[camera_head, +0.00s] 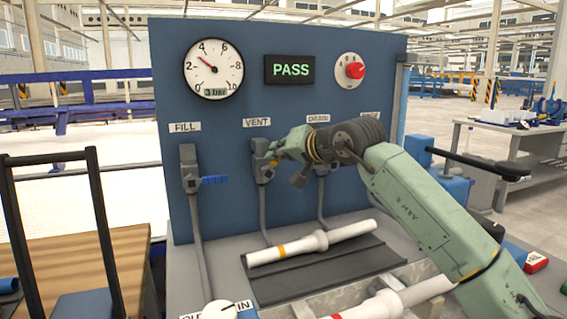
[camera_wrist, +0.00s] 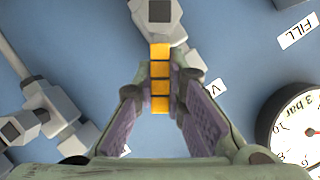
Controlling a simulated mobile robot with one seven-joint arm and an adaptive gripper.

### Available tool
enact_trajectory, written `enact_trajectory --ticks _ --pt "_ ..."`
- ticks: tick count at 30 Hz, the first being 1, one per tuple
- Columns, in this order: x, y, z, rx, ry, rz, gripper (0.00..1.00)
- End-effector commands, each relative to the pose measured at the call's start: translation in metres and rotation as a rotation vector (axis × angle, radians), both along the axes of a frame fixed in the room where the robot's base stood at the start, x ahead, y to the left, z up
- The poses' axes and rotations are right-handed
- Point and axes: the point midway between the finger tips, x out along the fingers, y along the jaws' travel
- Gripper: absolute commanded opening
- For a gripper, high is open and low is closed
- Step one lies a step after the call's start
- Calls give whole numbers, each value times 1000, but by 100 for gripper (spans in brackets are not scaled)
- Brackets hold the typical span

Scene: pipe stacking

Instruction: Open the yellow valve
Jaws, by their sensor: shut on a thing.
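The yellow valve's handle (camera_wrist: 160,72) shows in the wrist view, sticking out from its grey valve body between my fingers. My gripper (camera_wrist: 161,85) is shut on this handle, with one finger pad on each side. In the head view, my gripper (camera_head: 277,157) reaches in from the right to the grey valve body (camera_head: 261,162) under the VENT label (camera_head: 257,122). There the handle is mostly hidden by my gripper.
A blue-handled valve (camera_head: 214,180) is left of it under FILL. Another grey valve stands to the right, partly behind my arm. The panel has a gauge (camera_head: 213,69), a PASS display (camera_head: 290,69) and a red knob (camera_head: 355,71). A white pipe (camera_head: 345,233) lies below on a dark mat (camera_head: 330,270).

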Motion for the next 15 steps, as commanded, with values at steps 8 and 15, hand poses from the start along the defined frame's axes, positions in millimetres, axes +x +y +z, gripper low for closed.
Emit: enact_trajectory --ticks 8,15 --pt "-4 12 7 -251 -82 -1 0" --pt "-7 21 10 -427 -140 -1 0"
